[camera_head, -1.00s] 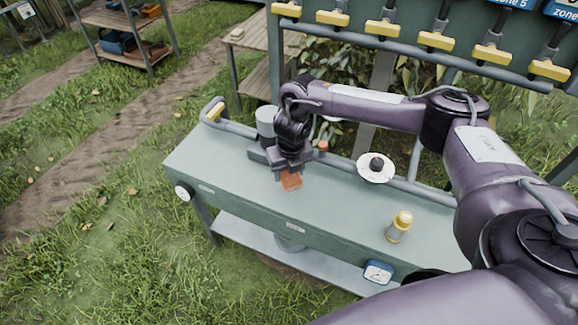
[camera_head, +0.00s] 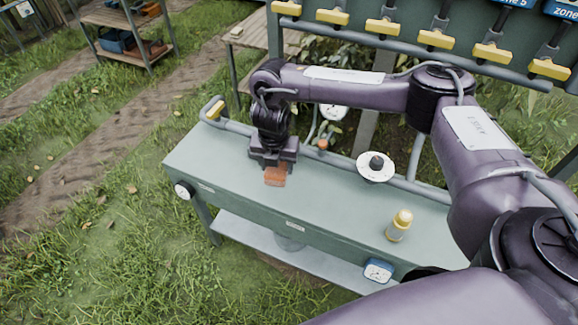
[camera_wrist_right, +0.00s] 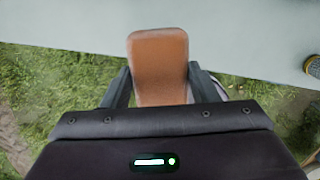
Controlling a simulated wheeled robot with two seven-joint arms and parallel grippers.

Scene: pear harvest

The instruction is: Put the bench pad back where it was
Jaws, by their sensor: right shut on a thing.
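The bench pad (camera_head: 275,177) is a small orange-brown block with rounded corners. My right gripper (camera_head: 273,164) is shut on it over the left part of the green bench (camera_head: 330,205). In the right wrist view the pad (camera_wrist_right: 158,62) sticks out between the two dark fingers of my right gripper (camera_wrist_right: 160,88). Grass shows on both sides of it there, and the bench top lies beyond. I cannot tell whether the pad touches the bench. My left gripper is not in view.
A yellow-capped bottle (camera_head: 399,225) stands at the bench's right part. A white disc with a dark knob (camera_head: 376,167) sits near the back rail. A small orange knob (camera_head: 323,144) is right of my gripper. The bench middle is clear.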

